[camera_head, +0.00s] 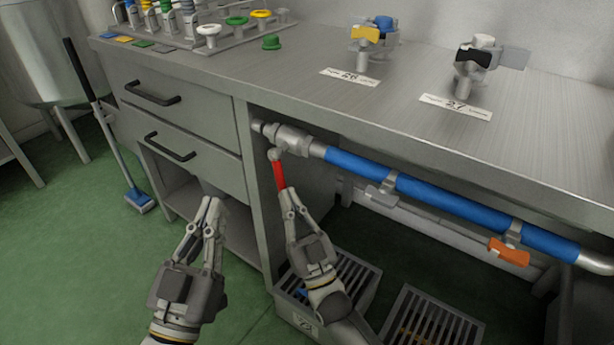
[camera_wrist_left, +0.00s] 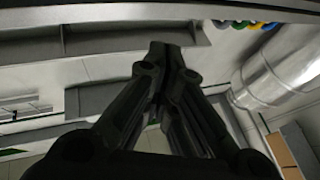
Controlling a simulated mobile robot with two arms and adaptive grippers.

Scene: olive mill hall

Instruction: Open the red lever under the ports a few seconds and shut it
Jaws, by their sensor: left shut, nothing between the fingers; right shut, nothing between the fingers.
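The red lever (camera_head: 279,176) hangs straight down from a metal valve (camera_head: 286,138) at the left end of the blue pipe (camera_head: 430,193) under the bench. My right gripper (camera_head: 290,196) is shut and empty, its fingertips at the lever's lower end; I cannot tell whether they touch it. My left gripper (camera_head: 212,207) is shut and empty, in front of the cabinet, left of the lever. Its closed fingers also show in the left wrist view (camera_wrist_left: 164,52). The ports, one with a blue and yellow top (camera_head: 368,40) and one with a white and black top (camera_head: 476,62), stand on the bench.
An orange lever (camera_head: 509,252) and a grey lever (camera_head: 383,193) sit along the pipe. Slatted grey crates (camera_head: 430,322) stand on the floor below. Drawers with black handles (camera_head: 152,94) are at left. A blue-headed brush (camera_head: 139,201) leans beside them.

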